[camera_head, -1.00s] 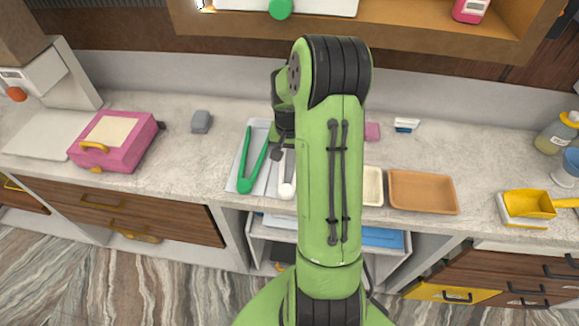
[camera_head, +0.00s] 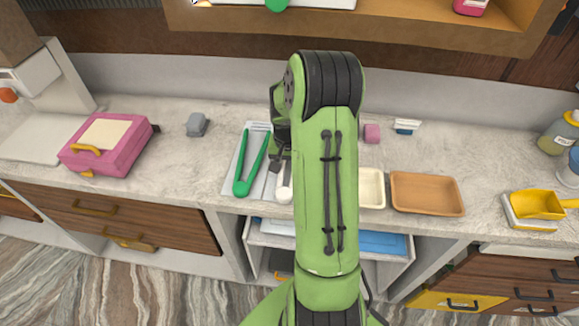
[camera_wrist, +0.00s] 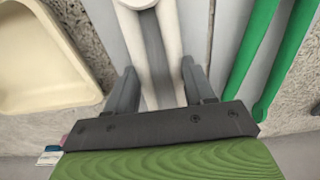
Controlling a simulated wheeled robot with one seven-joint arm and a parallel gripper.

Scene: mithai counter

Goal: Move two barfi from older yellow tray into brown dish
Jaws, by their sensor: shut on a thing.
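The brown dish (camera_head: 427,193) stands empty on the counter, right of my arm. My gripper (camera_head: 279,160) is partly hidden behind my own arm, over a grey tray (camera_head: 234,181) that holds tongs. In the wrist view, my gripper (camera_wrist: 160,88) has one finger on each side of the white tongs (camera_wrist: 168,42) and is shut on them. The white tongs (camera_head: 284,187) also show in the head view, their rounded end toward the counter's front.
Green tongs (camera_head: 252,163) lie left of the white ones. A cream dish (camera_head: 372,189) stands between my arm and the brown dish. A pink block (camera_head: 372,133) is behind it. A pink case (camera_head: 105,145) and yellow scoop (camera_head: 538,205) flank the counter. An overhead shelf (camera_head: 420,32) overhangs the back.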

